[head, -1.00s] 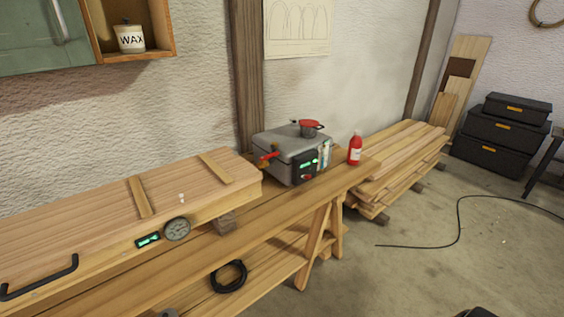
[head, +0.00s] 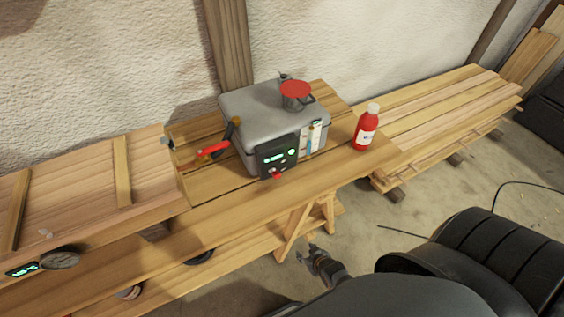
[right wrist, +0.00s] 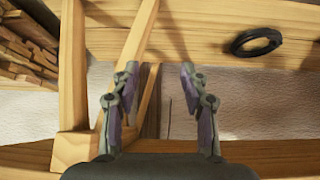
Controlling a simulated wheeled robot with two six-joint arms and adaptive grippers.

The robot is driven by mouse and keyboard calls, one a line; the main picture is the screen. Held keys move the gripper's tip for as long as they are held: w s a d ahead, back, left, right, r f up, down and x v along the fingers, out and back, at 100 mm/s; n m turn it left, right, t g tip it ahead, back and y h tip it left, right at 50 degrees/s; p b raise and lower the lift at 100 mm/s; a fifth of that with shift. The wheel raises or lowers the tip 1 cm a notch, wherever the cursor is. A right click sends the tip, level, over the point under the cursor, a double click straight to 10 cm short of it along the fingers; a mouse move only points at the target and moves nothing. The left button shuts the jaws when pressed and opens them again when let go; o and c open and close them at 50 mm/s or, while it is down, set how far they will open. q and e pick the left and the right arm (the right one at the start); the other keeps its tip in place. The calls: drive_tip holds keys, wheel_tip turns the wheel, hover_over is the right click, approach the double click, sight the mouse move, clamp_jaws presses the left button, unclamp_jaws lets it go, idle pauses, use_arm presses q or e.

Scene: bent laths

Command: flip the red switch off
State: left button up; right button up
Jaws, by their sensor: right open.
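The red switch (head: 276,175) is a small red piece at the lower edge of the dark control panel (head: 266,160). The panel is on the front of a grey metal box (head: 258,101) on the wooden bench; its green display is lit. My right gripper (head: 311,250) is open and empty, low in front of the bench and well below and to the right of the switch. In the right wrist view its two fingers (right wrist: 159,75) are spread with nothing between them. The switch is not seen there. My left gripper is out of view.
A red bottle (head: 367,128) stands right of the box. A long wooden box (head: 90,185) lies at left. A black coil (right wrist: 257,42) shows in the wrist view.

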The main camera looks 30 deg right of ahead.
drive_tip(key=w+r+t, duration=0.1)
drive_tip(key=w+r, duration=0.1)
drive_tip(key=r, duration=0.4)
drive_tip(key=w+a+r+t+p, duration=0.1)
drive_tip(key=w+r, duration=0.1)
drive_tip(key=r, duration=0.4)
drive_tip(key=w+a+r+t, duration=0.1)
drive_tip(key=w+r, duration=0.1)
drive_tip(key=r, duration=0.4)
drive_tip(key=shift+w+a+r+t, duration=0.1)
drive_tip(key=shift+w+r+t, duration=0.05)
drive_tip(key=shift+w+t, duration=0.2)
drive_tip(key=t+p, duration=0.1)
drive_tip(key=t, duration=0.1)
approach(278, 175)
drive_tip(key=shift+t, duration=0.25)
drive_tip(key=p+x, duration=0.1)
drive_tip(key=x, duration=0.9)
drive_tip(key=shift+w+f, duration=0.15)
drive_tip(key=shift+f, duration=0.1)
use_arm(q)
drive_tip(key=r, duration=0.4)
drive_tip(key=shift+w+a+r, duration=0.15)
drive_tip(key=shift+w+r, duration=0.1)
use_arm(e)
clamp_jaws()
